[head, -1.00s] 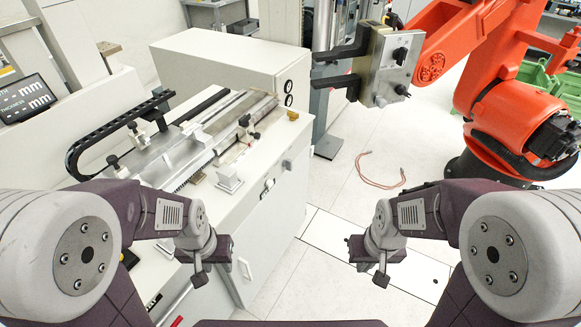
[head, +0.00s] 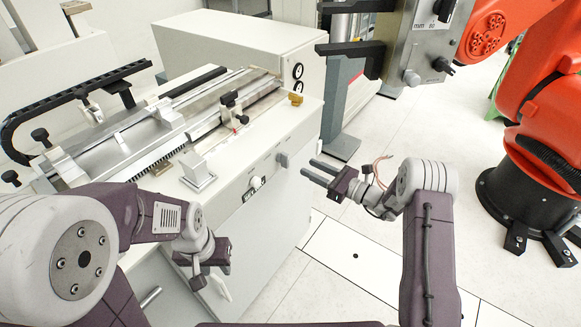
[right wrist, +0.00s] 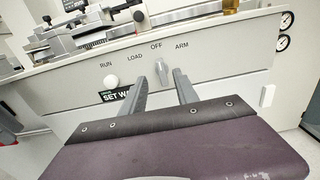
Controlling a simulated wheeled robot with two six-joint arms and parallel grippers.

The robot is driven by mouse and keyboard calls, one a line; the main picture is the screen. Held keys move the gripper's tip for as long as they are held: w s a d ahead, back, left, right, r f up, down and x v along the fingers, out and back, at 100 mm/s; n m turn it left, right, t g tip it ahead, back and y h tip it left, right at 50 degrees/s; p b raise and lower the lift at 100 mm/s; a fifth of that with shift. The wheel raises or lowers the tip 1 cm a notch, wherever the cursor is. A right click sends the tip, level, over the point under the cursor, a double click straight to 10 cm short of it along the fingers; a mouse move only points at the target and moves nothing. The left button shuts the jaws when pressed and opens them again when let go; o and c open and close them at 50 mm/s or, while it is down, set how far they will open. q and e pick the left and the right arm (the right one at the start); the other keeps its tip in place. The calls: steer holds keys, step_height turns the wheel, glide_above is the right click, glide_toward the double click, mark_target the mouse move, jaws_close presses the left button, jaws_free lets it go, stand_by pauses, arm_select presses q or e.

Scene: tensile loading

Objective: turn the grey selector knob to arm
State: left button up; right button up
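The grey selector knob (head: 283,160) sits on the front panel of the white bench machine. In the right wrist view the knob (right wrist: 163,73) is below the printed OFF label, with ARM to its right and LOAD and RUN to its left. Its upper end appears to point about at OFF. My right gripper (head: 311,170) is open and empty, its fingers pointing at the panel just right of the knob in the head view. In the right wrist view the knob shows between the open fingertips (right wrist: 161,82), apart from them. My left gripper (head: 208,265) hangs low at the left, its opening unclear.
A round white knob (head: 255,183) is on the panel left of the selector. Slides and clamps (head: 232,110) lie on the machine top. The orange robot arm (head: 540,120) with its grey-black gripper (head: 400,45) stands at the right. Floor is free right of the machine.

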mark_target(288, 157)
steer(key=x, duration=0.7)
steer(key=shift+w+a+r, duration=0.15)
steer(key=shift+a, duration=0.25)
steer(key=shift+w+a, duration=0.35)
steer(key=shift+w, duration=0.15)
steer(key=shift+s, duration=0.1)
jaws_close()
